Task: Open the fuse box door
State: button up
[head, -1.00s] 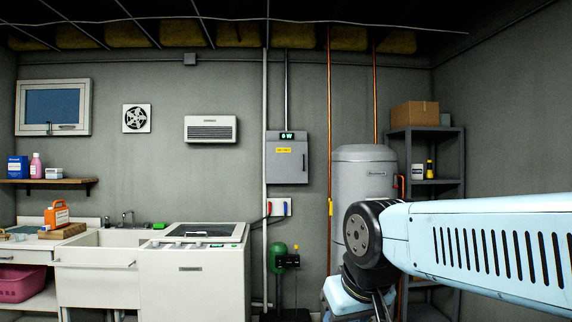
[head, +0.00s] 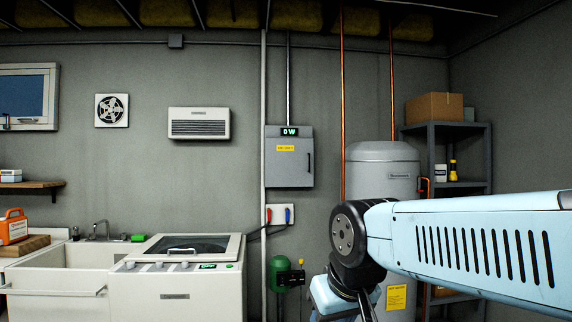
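The fuse box (head: 289,169) is a grey metal box on the back wall, left of the copper pipes. Its door is shut, with a yellow label (head: 285,148) and a dark vertical handle (head: 309,163) on the right side. A small display (head: 289,132) sits at its top. My pale blue arm (head: 470,240) reaches in from the right, its dark joint below and right of the box. My gripper's fingers are not clearly seen; the arm's end runs out of the picture at the bottom, so the gripper is out of view.
A white washing machine (head: 175,283) and a sink (head: 65,270) stand along the wall at left. A grey water tank (head: 383,165) and a shelf (head: 460,127) with a cardboard box (head: 434,106) stand at right. A green pump (head: 279,272) is below the fuse box.

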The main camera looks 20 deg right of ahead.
aim_at(288, 162)
jog(key=i, duration=1.65)
jog(key=z, duration=0.85)
jog(key=i, duration=1.65)
jog(key=u, duration=0.05)
